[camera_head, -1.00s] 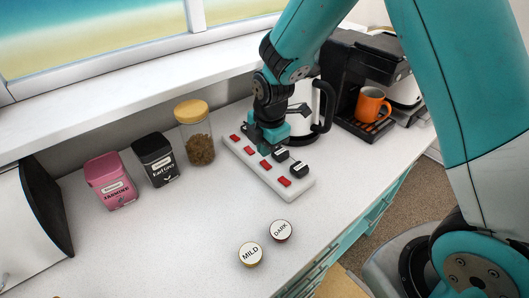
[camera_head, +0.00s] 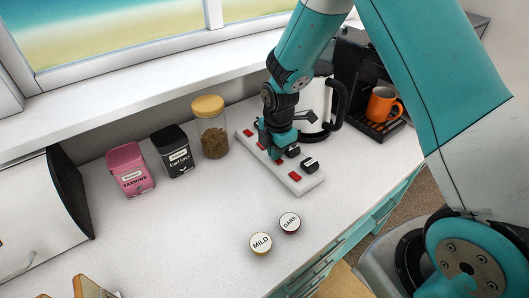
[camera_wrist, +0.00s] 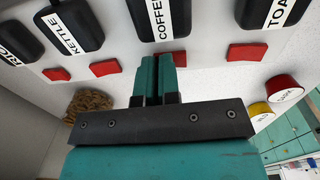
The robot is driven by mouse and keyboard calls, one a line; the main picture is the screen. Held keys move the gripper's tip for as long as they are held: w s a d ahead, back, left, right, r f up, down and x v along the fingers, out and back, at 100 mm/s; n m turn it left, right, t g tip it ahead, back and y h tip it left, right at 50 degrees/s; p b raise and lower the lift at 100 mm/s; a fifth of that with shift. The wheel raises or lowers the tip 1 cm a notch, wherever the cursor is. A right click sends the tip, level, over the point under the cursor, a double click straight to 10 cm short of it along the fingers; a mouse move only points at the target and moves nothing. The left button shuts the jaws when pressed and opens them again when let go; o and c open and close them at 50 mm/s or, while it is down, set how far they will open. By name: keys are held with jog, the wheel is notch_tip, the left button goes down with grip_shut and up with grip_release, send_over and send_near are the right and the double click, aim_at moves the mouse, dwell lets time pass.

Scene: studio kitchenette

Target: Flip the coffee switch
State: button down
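A white power strip (camera_head: 306,187) lies on the counter with red switches and black labelled plugs. The plug labelled COFFEE (camera_wrist: 160,20) shows in the wrist view between the KETTLE plug (camera_wrist: 71,24) and one whose label starts TOA (camera_wrist: 272,14). The red switch below COFFEE (camera_wrist: 181,58) is partly hidden behind my fingertips. My gripper (camera_wrist: 158,58) is shut and empty, its two fingers side by side right at this switch. In the head view my gripper (camera_head: 276,154) is down over the strip and covers part of it. I cannot tell whether it touches the switch.
A white kettle (camera_head: 316,122), black coffee machine (camera_head: 352,62) and orange mug (camera_head: 383,105) stand behind the strip to the right. A glass jar (camera_head: 213,135) and two tins stand left.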

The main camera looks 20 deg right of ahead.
jog(key=shift+s+a+f+b, duration=0.1)
jog(key=shift+f+b, duration=0.3)
jog(key=shift+f, duration=0.25)
jog(key=shift+s, duration=0.75)
jog(key=r+p, duration=0.2)
jog(key=r, duration=0.1)
jog(key=w+r+p, duration=0.1)
jog(key=r+p, duration=0.1)
jog(key=shift+r, duration=0.25)
notch_tip(320, 180, up, 10)
jog(key=b, duration=0.2)
jog(key=shift+w+b, duration=0.15)
jog(key=shift+b, duration=0.15)
